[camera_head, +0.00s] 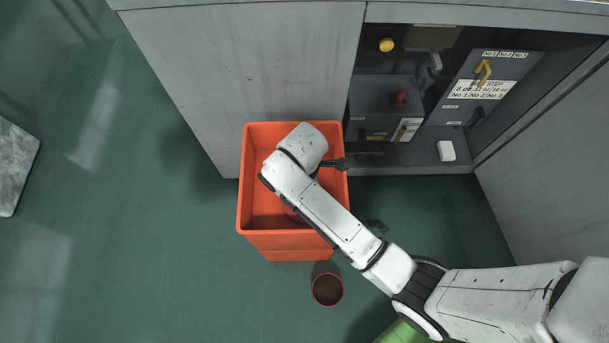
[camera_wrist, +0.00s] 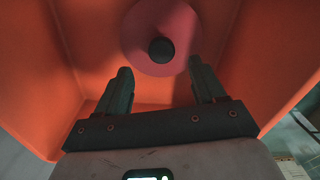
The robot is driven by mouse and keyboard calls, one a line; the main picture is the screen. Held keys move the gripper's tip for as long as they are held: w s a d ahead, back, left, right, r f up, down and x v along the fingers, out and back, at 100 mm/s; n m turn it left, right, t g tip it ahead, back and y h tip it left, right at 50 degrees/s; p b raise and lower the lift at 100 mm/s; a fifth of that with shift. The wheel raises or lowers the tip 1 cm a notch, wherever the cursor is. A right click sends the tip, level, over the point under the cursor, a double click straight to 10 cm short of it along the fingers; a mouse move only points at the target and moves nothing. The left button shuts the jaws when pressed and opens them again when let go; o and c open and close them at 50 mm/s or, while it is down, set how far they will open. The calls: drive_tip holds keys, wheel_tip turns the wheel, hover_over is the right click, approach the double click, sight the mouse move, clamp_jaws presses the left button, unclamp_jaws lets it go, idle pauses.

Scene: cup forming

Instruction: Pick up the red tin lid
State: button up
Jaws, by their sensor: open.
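The red tin lid (camera_wrist: 184,28) is a round pinkish-red disc with a dark round knob (camera_wrist: 161,50) at its middle. It lies inside the orange bin (camera_head: 256,160), at the top of the wrist view. In the head view a small reddish part of it seems to show beside my arm (camera_head: 291,212); the rest is hidden. My gripper (camera_wrist: 159,68) is open, reaching down into the bin. Its two dark fingers point toward the lid, one to each side below the knob in the picture. Nothing is between them. Whether the fingers touch the lid cannot be told.
The bin's orange walls (camera_wrist: 35,75) rise close around my gripper. A grey cabinet (camera_head: 250,60) stands behind the bin, with a machine (camera_head: 385,105) in its open bay. A round red-rimmed container (camera_head: 327,289) stands on the floor in front.

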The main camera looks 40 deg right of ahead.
drive_tip(key=f, duration=0.2)
drive_tip(key=f+b, duration=0.1)
drive_tip(key=f, duration=0.2)
drive_tip(key=shift+s+d+f+b, duration=0.1)
drive_tip(key=shift+s+f+b, duration=0.1)
drive_tip(key=shift+b, duration=0.1)
drive_tip(key=shift+r, duration=0.1)
clamp_jaws()
